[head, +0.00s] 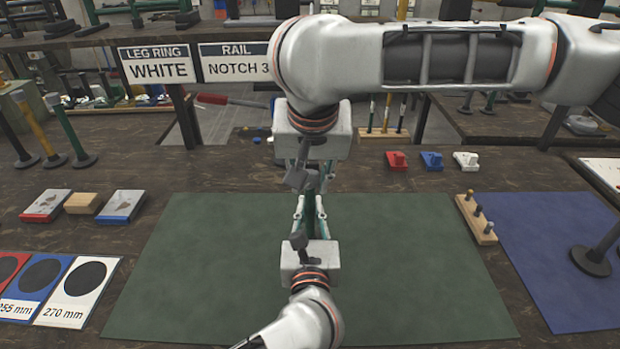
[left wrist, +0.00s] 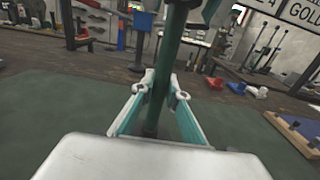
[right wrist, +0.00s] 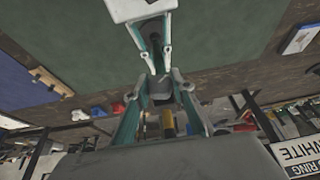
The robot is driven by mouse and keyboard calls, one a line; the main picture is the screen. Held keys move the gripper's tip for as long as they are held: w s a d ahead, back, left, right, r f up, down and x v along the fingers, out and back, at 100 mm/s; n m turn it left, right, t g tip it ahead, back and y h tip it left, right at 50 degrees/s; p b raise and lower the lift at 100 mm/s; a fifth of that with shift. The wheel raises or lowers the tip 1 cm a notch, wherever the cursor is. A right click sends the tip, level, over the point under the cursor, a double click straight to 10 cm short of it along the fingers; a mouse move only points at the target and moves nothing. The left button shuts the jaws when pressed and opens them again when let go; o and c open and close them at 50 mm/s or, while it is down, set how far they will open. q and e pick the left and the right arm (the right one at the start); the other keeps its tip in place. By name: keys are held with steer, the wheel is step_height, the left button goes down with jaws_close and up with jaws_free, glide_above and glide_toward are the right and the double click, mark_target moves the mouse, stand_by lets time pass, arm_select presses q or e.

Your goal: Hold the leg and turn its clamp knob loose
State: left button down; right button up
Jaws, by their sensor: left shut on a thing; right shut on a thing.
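A dark green leg (left wrist: 168,65) stands upright between the fingertips of my left gripper (head: 310,202), which is shut on it from the near side. The left wrist view shows the leg's lower end over the green mat. My right gripper (head: 308,168) reaches in from the far side, facing the left one. In the right wrist view a dark clamp knob (right wrist: 160,88) sits between its fingertips, and the gripper is shut on it. In the head view the knob and most of the leg are hidden by the grippers and arm.
The green mat (head: 210,270) around the leg is clear. A wooden peg block (head: 477,219) and a blue mat (head: 560,260) lie to the right. Red, blue and white small blocks (head: 432,161) stand behind. Size cards (head: 85,290) and blocks (head: 122,207) are at left.

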steer(key=shift+s+f, duration=0.1)
steer(key=shift+f, duration=0.1)
stand_by(0.4)
steer(key=o, duration=1.1)
steer(key=shift+r, duration=0.1)
steer(key=shift+s+r, duration=0.1)
steer(key=shift+r, duration=0.4)
steer(key=v, duration=1.1)
steer(key=shift+s+a, duration=0.1)
steer(key=shift+a, duration=0.1)
